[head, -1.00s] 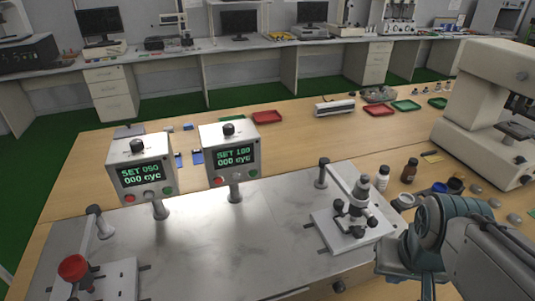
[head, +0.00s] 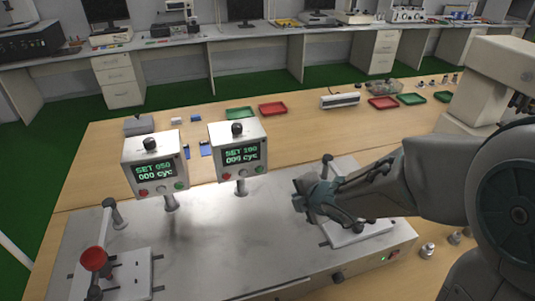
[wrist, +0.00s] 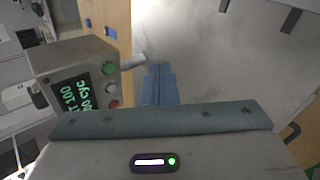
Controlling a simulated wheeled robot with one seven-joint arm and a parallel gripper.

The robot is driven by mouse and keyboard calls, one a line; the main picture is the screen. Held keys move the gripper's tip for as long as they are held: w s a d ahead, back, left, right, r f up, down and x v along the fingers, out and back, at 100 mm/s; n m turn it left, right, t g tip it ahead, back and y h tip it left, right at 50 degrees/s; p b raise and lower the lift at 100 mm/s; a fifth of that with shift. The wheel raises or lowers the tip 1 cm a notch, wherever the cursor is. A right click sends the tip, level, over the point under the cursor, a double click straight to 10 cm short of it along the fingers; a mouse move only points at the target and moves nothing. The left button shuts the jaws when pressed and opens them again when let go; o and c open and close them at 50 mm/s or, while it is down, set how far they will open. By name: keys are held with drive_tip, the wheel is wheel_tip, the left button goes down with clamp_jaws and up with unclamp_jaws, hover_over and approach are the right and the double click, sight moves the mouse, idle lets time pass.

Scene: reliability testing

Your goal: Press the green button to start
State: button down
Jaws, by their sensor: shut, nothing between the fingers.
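Two grey control boxes on posts stand at the back of the metal test bench. The left box (head: 155,152) reads SET 050, 000 cyc. The right box (head: 232,136) reads SET 100, with a cycle count whose last digit is hard to read. Each has a red button and a green button; the right box's green button (head: 259,169) also shows in the wrist view (wrist: 108,68). My gripper (head: 300,196) is shut and empty, to the right of the right box and apart from it. Its blue fingers (wrist: 160,72) lie together beside the box in the wrist view.
A red-topped fixture (head: 94,260) stands at the bench's left. My arm partly covers a second fixture (head: 355,236) on the right. A green light (head: 382,259) shows on the bench front. Red and green trays (head: 272,109) lie on the wooden table behind.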

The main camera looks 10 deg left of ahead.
sight(259, 170)
drive_tip(key=s+a+n+g+y, duration=0.1)
drive_tip(key=s+a+n+y, duration=0.1)
drive_tip(key=a+n, duration=0.2)
drive_tip(key=shift+a+f+n+g, duration=0.3)
drive_tip(key=shift+a+f, duration=0.1)
drive_tip(key=shift+a, duration=0.45)
drive_tip(key=w+a+p, duration=0.2)
drive_tip(key=w+a, duration=0.2)
drive_tip(key=w, duration=0.3)
drive_tip(key=shift+w+a, duration=0.15)
drive_tip(key=shift+a, duration=0.1)
drive_tip(key=shift+w, duration=0.1)
idle(1.3)
drive_tip(key=shift+w+a, duration=0.25)
